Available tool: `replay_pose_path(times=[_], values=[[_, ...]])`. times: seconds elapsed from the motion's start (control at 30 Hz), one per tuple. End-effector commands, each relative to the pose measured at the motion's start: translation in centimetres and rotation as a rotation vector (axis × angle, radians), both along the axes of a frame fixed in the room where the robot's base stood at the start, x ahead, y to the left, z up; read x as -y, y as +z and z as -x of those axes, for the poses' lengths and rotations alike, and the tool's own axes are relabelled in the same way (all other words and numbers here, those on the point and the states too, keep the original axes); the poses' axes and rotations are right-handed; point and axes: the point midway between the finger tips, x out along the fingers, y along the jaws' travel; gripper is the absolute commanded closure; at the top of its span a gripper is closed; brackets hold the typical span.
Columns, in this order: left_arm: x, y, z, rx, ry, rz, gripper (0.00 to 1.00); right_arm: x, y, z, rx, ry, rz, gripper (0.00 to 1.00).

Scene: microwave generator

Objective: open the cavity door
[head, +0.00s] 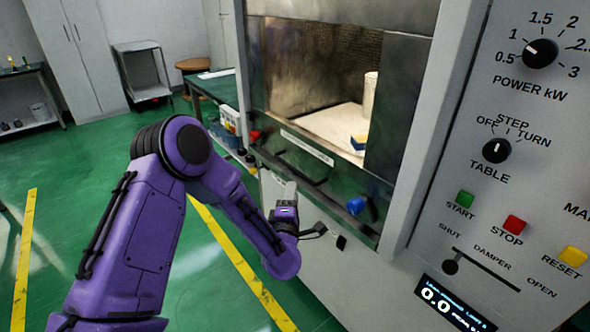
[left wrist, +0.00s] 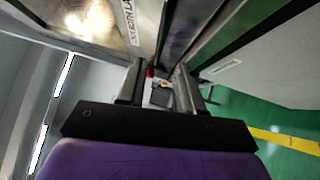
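The cavity door (head: 266,127) is a dark, shiny panel on the front of the grey machine. It carries a white label (head: 307,147) and a dark bar handle (head: 300,170). Above the label the cavity inside shows, with a pale floor, a whitish cylinder (head: 370,95) and a small blue and yellow thing (head: 359,142); I cannot tell whether glass covers it. My left gripper (head: 327,236) is below the handle, apart from it. In the left wrist view its two fingers (left wrist: 159,88) stand apart with nothing clearly held. My right gripper is not in view.
A red knob (head: 255,136) and a blue knob (head: 356,205) stick out beside the handle. The control panel (head: 480,200) with dials and buttons is at right. A green-topped table (head: 212,88) stands behind at left. Green floor with yellow lines is open at left.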

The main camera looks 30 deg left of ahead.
Motion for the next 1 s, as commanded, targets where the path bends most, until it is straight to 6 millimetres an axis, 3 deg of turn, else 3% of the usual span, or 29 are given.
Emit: replay_pose_path(times=[0.17, 0.53, 0.9, 0.93, 1.0], values=[[-1.0, 0.5, -1.3, 0.035, 0.01, 0.049, 0.64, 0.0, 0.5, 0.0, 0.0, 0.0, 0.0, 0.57], [-4.2, 1.3, -8.0, 0.026, 0.009, 0.044, 0.64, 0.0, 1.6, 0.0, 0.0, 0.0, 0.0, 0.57], [-4.7, 1.4, -9.1, 0.024, 0.007, 0.043, 0.64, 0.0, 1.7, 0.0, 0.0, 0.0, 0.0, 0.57], [-4.7, 1.4, -9.1, 0.024, 0.007, 0.043, 0.68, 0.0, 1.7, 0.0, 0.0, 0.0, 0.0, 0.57], [-4.7, 1.4, -9.1, 0.024, 0.007, 0.043, 0.91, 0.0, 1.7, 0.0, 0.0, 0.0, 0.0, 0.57]])
